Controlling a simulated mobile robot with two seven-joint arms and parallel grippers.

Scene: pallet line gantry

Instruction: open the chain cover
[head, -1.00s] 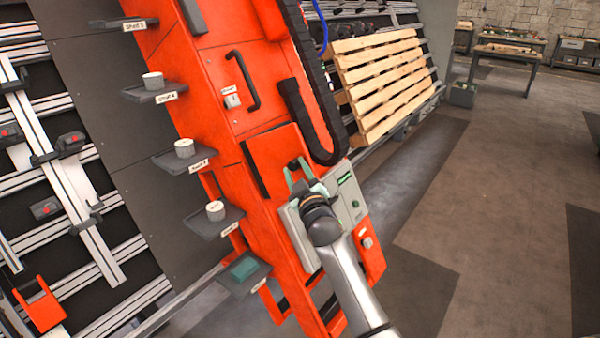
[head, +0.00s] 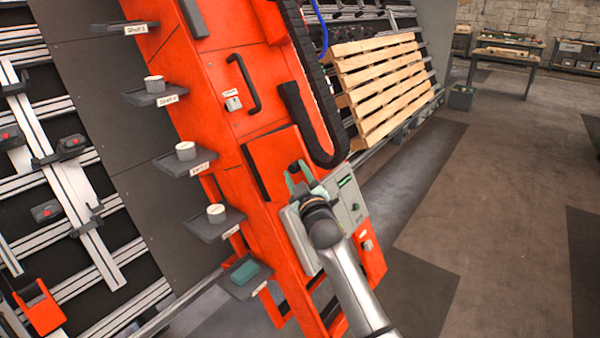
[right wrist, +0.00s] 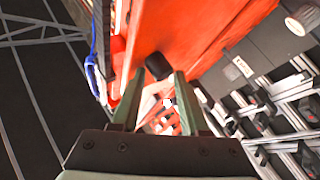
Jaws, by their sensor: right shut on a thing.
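The chain cover appears to be the orange panel (head: 275,158) on the front of the tilted-looking orange column, with a dark strip along its left edge. My right gripper (head: 298,172), with green fingers, is at the panel's right side, above a grey control box. In the right wrist view, the fingers (right wrist: 159,76) are on either side of a black knob-like handle (right wrist: 158,66) and shut on it. My own wrist hides part of the control box. How far the panel stands open is hard to tell. My left gripper is not in view.
The grey control box (head: 351,203) is just below and right of the panel. A black cable chain (head: 318,120) hangs close above. Small shelves (head: 186,162) with white cups stick out left of the column. A wooden pallet (head: 385,80) leans behind. The floor at right is clear.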

